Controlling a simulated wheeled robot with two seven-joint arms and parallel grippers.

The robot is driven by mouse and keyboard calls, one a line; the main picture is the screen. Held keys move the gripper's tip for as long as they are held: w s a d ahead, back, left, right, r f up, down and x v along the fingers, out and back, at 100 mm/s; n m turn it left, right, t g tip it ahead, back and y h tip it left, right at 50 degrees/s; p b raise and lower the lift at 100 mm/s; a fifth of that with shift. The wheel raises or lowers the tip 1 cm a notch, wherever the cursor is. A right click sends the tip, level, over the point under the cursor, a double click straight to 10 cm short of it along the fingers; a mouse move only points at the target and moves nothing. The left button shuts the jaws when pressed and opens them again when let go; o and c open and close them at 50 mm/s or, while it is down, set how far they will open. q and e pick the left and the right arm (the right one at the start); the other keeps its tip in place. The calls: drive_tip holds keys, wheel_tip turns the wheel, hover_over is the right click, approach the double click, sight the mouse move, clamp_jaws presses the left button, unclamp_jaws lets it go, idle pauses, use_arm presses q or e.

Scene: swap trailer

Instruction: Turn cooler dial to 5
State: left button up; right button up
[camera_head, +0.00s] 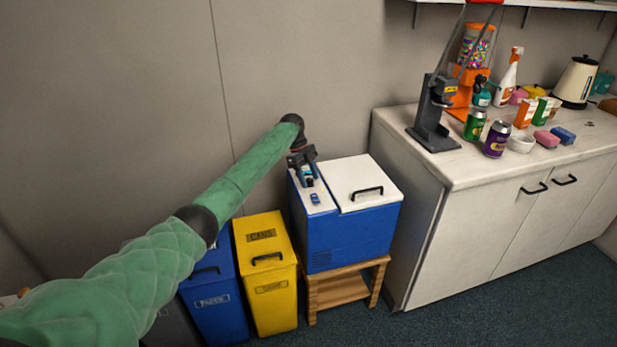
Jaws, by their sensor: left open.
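The blue cooler (350,231) with a white lid (361,177) and black handle stands on a small wooden stand (338,287). The lid is closed. On its left is a narrow white panel (321,203) with small blue parts on it. My left arm, in a green sleeve, reaches in from the left. My left gripper (305,174) is open just above the rear of that panel. The dial is too small and too covered by the gripper to read, and I cannot tell whether the fingers touch it. My right gripper is not in view.
A yellow cans bin (268,290) and a blue paper bin (218,302) stand left of the cooler. A white counter (470,165) to the right holds cans (497,139), a candy dispenser (469,75), a spray bottle (509,77) and a kettle (576,82). The floor in front is clear.

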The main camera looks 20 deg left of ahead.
use_arm(q)
drive_tip(key=b+v, duration=0.1)
drive_tip(key=v, duration=0.5)
drive_tip(key=shift+a, duration=0.1)
drive_tip(key=shift+v, duration=0.85)
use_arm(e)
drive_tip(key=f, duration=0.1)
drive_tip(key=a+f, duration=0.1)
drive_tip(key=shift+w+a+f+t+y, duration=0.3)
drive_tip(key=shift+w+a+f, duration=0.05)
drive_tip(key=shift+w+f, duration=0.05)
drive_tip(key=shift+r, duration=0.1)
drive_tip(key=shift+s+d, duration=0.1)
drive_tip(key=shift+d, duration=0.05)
